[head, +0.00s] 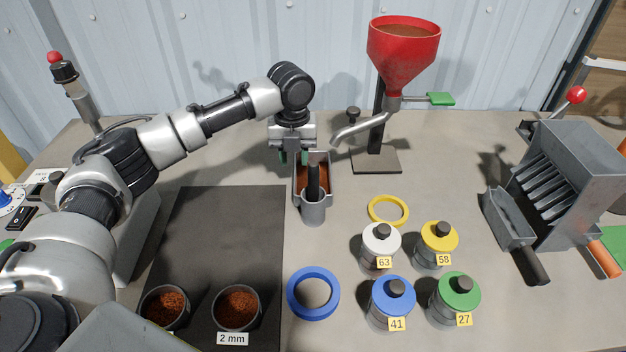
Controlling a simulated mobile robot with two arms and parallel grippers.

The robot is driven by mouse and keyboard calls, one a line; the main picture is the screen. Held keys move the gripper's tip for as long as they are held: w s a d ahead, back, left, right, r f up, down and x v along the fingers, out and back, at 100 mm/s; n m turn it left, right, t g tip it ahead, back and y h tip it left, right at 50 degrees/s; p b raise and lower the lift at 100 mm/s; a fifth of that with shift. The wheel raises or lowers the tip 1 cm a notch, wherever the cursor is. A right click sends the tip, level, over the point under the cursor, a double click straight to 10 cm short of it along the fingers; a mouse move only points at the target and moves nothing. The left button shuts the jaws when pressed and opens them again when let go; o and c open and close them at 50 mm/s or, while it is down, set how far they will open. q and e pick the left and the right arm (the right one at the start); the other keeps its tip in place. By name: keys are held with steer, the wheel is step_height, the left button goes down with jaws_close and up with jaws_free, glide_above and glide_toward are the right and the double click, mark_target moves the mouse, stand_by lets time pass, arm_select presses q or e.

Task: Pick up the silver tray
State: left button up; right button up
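A narrow grey metal tray (328,186) holds brown granules at the middle of the bench, left of the red funnel's stand. My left gripper (293,157) points down at the tray's far left corner. Its green-padded fingers stand apart, and I cannot tell whether the tray wall lies between them. Another grey pan (510,222) with a black handle sits at the left of the slotted splitter. My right gripper is not in view.
A red funnel (403,55) on a stand has its spout close to the right of my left gripper. Lidded jars (391,298), a blue ring (313,293) and a yellow ring (388,210) lie nearer. A dark mat (220,230) carries two granule cups. The splitter (570,180) stands right.

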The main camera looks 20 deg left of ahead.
mark_target(295, 172)
arm_select(q)
step_height(295, 172, down, 5)
steer(key=shift+w+a+f, duration=0.15)
jaws_close()
stand_by(0.4)
